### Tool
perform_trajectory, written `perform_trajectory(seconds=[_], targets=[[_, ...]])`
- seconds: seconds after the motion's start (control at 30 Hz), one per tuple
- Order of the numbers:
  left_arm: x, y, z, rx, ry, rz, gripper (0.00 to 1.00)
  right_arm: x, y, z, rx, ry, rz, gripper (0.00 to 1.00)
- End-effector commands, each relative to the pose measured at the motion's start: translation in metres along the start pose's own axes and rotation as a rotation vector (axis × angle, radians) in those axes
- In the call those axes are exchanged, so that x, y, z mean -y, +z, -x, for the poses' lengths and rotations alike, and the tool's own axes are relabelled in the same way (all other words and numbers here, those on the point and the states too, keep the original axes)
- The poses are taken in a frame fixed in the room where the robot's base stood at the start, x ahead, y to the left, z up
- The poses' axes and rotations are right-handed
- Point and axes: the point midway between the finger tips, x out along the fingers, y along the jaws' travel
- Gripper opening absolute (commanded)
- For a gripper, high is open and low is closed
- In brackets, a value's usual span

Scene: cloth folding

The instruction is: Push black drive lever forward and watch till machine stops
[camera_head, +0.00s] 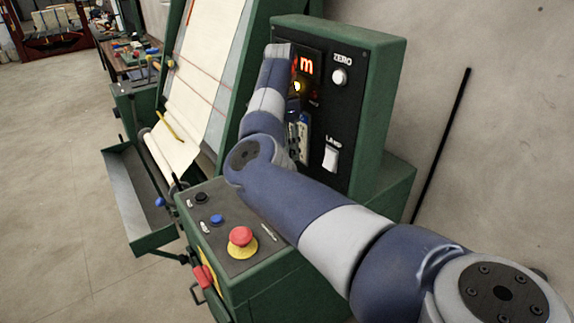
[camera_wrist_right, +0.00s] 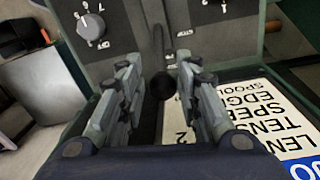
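The black drive lever (camera_wrist_right: 158,65) stands in the right wrist view as a dark rod with a rounded black end. My right gripper (camera_wrist_right: 158,72) has its two fingers apart, one on each side of the lever. Gaps show between the lever and both fingers, so I see no grip on it. In the head view my right arm reaches across the green machine (camera_head: 385,65), and part of the right gripper (camera_head: 299,138) shows beside its control panel. The lever is hidden there. My left gripper is not in view.
A red emergency button (camera_head: 241,236) and a blue button (camera_head: 217,219) sit on the lower console below my arm. The panel has a lamp switch (camera_head: 331,159) and a zero button (camera_head: 339,77). A printed card (camera_wrist_right: 262,105) lies right of the gripper. Cloth (camera_head: 205,70) hangs on the machine.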

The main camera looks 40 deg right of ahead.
Motion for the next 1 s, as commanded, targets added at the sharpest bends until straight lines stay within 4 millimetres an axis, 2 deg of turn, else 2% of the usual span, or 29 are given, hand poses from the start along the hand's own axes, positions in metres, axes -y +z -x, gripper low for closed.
perform_trajectory(seconds=[0.03,0.2,0.87,1.0], targets=[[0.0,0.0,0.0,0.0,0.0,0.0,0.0,0.0,0.0,0.009,0.001,-0.002,0.0,0.32],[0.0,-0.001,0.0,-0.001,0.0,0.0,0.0,0.0,0.0,0.028,0.0,-0.001,0.001,0.32],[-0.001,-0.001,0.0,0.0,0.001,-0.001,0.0,0.0,0.0,0.032,0.0,0.001,0.0,0.32],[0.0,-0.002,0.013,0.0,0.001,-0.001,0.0,-0.001,0.0,0.045,0.0,0.0,0.0,0.32]])
